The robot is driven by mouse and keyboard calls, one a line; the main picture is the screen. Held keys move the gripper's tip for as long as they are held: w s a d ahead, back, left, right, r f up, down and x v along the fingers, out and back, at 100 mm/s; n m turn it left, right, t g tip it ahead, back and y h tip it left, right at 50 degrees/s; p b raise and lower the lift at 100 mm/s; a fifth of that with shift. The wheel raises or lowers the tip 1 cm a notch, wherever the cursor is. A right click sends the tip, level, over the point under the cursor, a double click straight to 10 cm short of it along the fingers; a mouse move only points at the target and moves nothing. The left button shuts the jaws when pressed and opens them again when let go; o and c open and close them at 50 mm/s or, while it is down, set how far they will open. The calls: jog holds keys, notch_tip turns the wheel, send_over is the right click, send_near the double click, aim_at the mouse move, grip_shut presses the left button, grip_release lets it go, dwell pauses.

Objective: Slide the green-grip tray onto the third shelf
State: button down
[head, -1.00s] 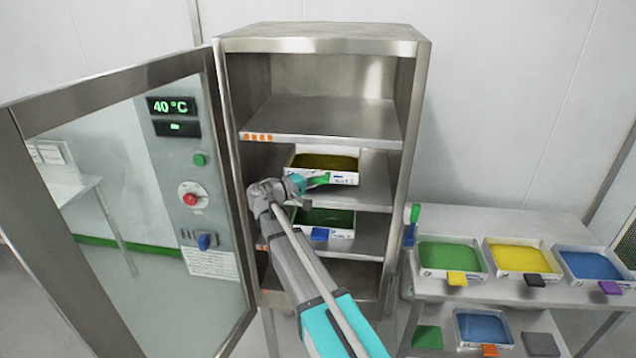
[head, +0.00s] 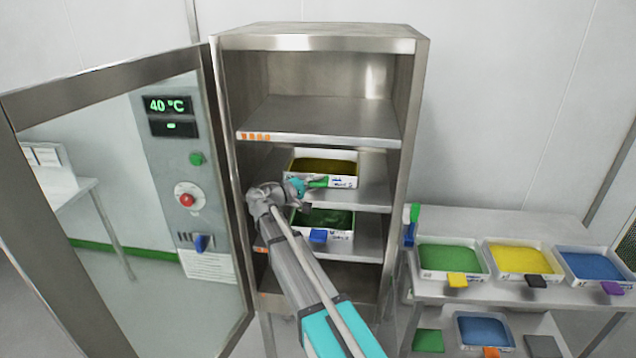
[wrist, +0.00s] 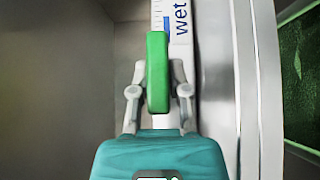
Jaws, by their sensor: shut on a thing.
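The green-grip tray (head: 344,181) is a white tray with dark yellow contents and marks on its front wall. It sits inside the cabinet on the shelf below the top open one. My gripper (head: 312,183) is at its front, shut on the green grip (wrist: 157,72). In the wrist view the grip stands between both fingers, and the tray's white front wall (wrist: 181,50) with the word "wet" shows beyond it. My gripper and arm hide part of the tray's front left and the shelf edge there.
A blue-grip tray with green contents (head: 344,236) stands on the shelf below. The steel cabinet (head: 416,110) has its glass door (head: 120,210) open to the left. The upper shelf (head: 320,118) is empty. A cart (head: 510,222) at right carries several trays.

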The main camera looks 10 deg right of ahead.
jog(key=c, duration=0.5)
grip_release()
jog(key=shift+c, duration=0.2)
jog(key=v, duration=0.7)
jog(key=shift+a, duration=0.2)
jog(key=shift+s, duration=0.2)
